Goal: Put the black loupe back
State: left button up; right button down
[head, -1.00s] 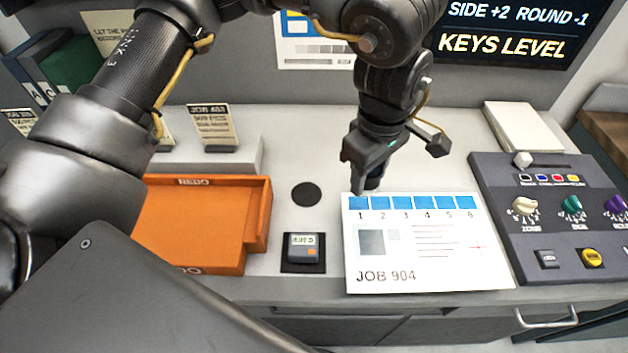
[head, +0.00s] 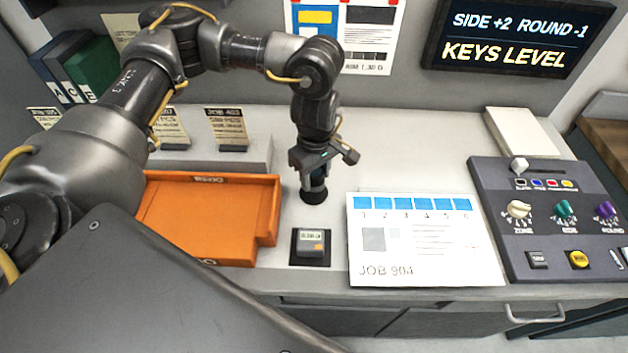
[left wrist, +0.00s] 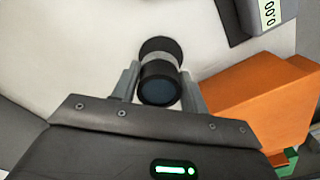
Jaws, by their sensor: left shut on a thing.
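The black loupe (left wrist: 159,85) is upright between the fingers of my left gripper (left wrist: 160,90) in the left wrist view, with a pale band below its dark top. In the head view my left gripper (head: 311,168) is shut on the loupe (head: 316,182), left of the job sheet. A round black spot (head: 313,197) on the counter lies at the loupe's lower end and is mostly covered. I cannot tell whether the loupe touches it. My right gripper is not in view.
An orange tray (head: 200,215) stands to the left. A small meter on a black square (head: 311,245) is in front. The job sheet (head: 425,240) and the control console (head: 550,215) are to the right. The counter behind the sheet is clear.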

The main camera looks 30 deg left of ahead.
aim_at(314, 184)
pick_arm(q)
jog(key=shift+s+a+f, duration=0.1)
jog(key=shift+a+f, duration=0.15)
jog(key=shift+f, duration=0.15)
notch_tip(314, 184, down, 2)
jog(key=shift+p, duration=0.7)
jog(key=shift+f, duration=0.4)
jog(key=o, duration=1)
jog(key=shift+f, duration=0.1)
